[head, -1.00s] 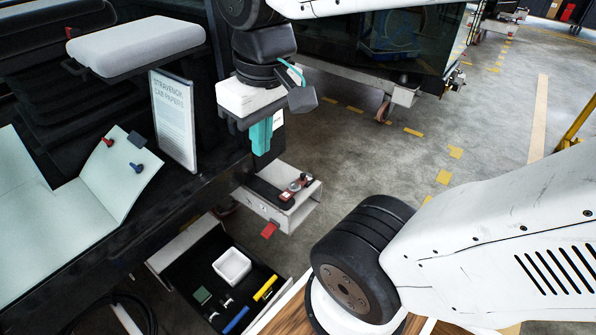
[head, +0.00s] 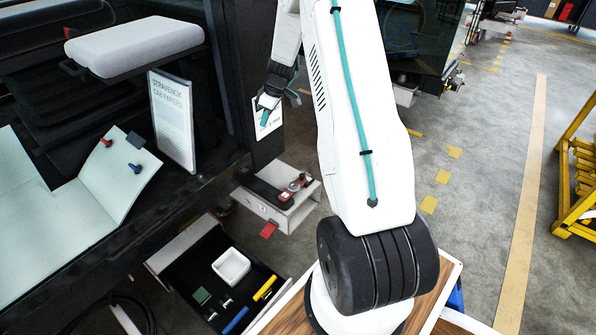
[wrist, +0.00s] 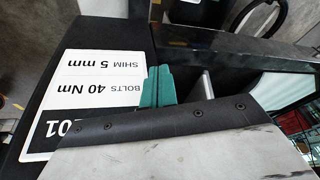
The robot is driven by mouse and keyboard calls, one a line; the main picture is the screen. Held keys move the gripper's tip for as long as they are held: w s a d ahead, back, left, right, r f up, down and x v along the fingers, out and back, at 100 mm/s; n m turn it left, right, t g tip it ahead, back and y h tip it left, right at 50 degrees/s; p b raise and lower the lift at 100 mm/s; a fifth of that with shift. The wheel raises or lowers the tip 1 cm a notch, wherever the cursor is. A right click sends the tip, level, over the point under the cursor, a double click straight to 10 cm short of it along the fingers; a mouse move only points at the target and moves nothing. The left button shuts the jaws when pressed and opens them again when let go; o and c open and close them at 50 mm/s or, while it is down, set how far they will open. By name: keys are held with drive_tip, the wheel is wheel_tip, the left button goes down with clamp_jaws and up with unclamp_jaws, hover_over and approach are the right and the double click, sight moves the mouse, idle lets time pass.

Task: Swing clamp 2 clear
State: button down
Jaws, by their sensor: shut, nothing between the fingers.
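A grey bracket (head: 270,208) juts out low beside the dark cab frame in the head view. On it sits a clamp-like fitting with a red part (head: 292,187), and a red tab (head: 268,230) hangs at its front. No clamp number is legible, so I cannot tell which clamp is clamp 2. My gripper (head: 265,110) is above and beyond the bracket, apart from it, by a white label. In the wrist view my gripper's teal fingers (wrist: 158,86) are closed together and empty, in front of the label (wrist: 95,100), which reads "BOLTS 40 Nm" and "SHIM 5 mm" upside down.
An open drawer (head: 172,252) below holds a white box (head: 231,266) and blue and yellow tools. An upright paper sign (head: 174,118) and an open booklet (head: 112,180) rest on the dark ledge at left. A yellow rack (head: 575,190) stands right. Floor between is clear.

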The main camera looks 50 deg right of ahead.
drive_tip(key=d+f, duration=0.7)
drive_tip(key=f, duration=0.4)
drive_tip(key=n, duration=0.1)
hover_over(298, 179)
wheel_tip(298, 179, down, 10)
drive_tip(key=shift+w+h, duration=0.25)
drive_tip(key=shift+h, duration=0.05)
drive_tip(key=shift+f, duration=0.1)
drive_tip(key=x, duration=1)
drive_tip(key=shift+w, duration=0.1)
drive_tip(key=shift+s+d, duration=0.35)
drive_tip(key=shift+s, duration=0.2)
drive_tip(key=shift+s+d, duration=0.3)
drive_tip(key=shift+s, duration=0.25)
drive_tip(key=shift+s+d+f, duration=0.15)
drive_tip(key=shift+s+d, duration=0.1)
drive_tip(key=shift+s, duration=0.25)
